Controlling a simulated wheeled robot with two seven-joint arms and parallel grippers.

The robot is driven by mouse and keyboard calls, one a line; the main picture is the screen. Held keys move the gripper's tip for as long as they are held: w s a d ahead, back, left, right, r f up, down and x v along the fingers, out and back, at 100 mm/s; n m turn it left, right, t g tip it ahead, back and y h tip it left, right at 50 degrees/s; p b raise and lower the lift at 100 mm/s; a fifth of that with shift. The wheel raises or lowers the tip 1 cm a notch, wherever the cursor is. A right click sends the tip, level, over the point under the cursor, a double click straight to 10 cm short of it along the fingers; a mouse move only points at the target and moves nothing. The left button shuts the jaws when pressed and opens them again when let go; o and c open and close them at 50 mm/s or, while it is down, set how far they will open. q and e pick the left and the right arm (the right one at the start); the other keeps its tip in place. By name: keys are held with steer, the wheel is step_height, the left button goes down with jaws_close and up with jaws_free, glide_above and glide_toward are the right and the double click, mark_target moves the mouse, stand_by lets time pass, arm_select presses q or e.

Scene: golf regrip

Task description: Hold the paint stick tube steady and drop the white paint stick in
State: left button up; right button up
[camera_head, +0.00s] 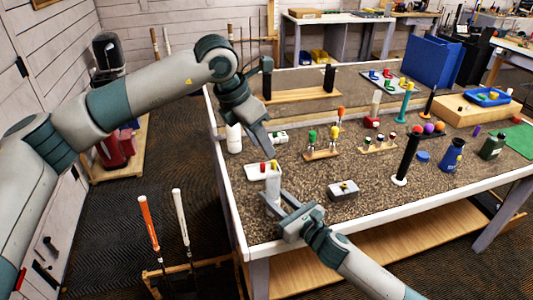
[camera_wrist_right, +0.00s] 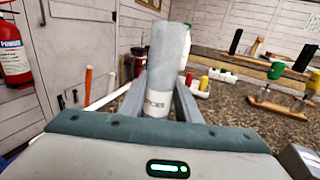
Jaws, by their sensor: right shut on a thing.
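The paint stick tube (camera_wrist_right: 165,65), a pale grey cylinder with a white labelled lower part, stands upright between the fingers of my right gripper in the right wrist view. In the head view my right gripper (camera_head: 276,206) is shut around the tube (camera_head: 273,184) near the table's left front corner. A white tray (camera_head: 254,172) behind the tube carries a red stick (camera_head: 263,167) and a yellow one (camera_head: 274,164). My left gripper (camera_head: 266,143) points down above the table, behind the tray; its finger gap is not clear. I cannot make out the white paint stick.
A white bottle (camera_head: 234,138) stands at the left table edge. Bare speckled table lies between the box and the front edge.

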arm_select(q)
steer(key=shift+v, duration=0.95)
steer(key=shift+w, duration=0.1)
arm_select(e)
steer(key=o, duration=1.1)
steer(key=shift+o, duration=0.2)
steer(key=shift+d, duration=0.1)
steer(key=v, duration=1.2)
